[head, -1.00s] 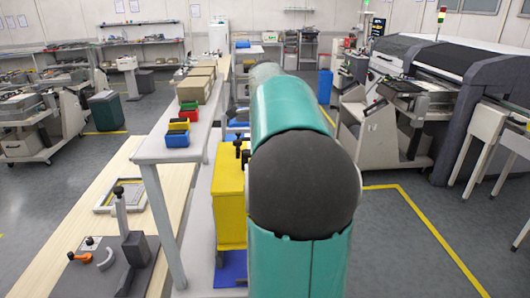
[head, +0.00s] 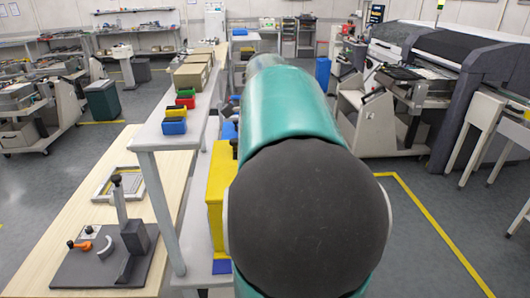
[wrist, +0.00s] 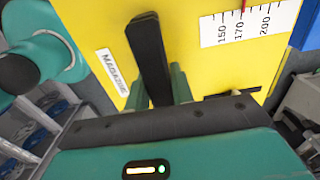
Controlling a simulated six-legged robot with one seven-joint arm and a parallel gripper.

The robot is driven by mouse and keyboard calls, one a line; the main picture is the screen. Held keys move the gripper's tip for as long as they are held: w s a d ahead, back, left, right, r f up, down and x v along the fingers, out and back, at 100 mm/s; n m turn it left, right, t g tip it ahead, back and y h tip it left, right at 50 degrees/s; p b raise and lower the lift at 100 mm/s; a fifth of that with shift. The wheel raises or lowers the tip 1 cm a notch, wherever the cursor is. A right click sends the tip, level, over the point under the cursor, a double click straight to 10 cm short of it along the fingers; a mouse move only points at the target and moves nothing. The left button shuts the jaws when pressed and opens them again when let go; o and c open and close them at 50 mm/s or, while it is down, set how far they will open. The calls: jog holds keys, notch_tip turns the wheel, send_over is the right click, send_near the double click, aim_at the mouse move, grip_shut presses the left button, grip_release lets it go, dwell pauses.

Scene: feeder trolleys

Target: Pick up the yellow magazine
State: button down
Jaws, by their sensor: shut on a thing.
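The yellow magazine (head: 217,195) stands upright beside the long grey bench in the head view, partly hidden behind my arm. In the wrist view its yellow face (wrist: 210,70) fills the upper middle, with a "MAGAZINE" label and a scale marked 150, 170 and 200. A black bar-like handle (wrist: 147,45) stands out from that face. My gripper (wrist: 163,82) is shut on this handle, its teal fingers on either side. The gripper is hidden behind my arm in the head view. I cannot tell whether the magazine is lifted off its support.
A grey bench (head: 195,110) holds cardboard boxes (head: 190,76) and small coloured bins (head: 175,118). A wooden-topped table (head: 60,235) with a lever fixture (head: 115,240) is at front left. A large machine (head: 440,85) stands at right. Floor between is clear.

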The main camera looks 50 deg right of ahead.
jog(key=shift+s+a+r, duration=0.15)
jog(key=shift+s+a, duration=1.6)
jog(key=shift+a, duration=0.2)
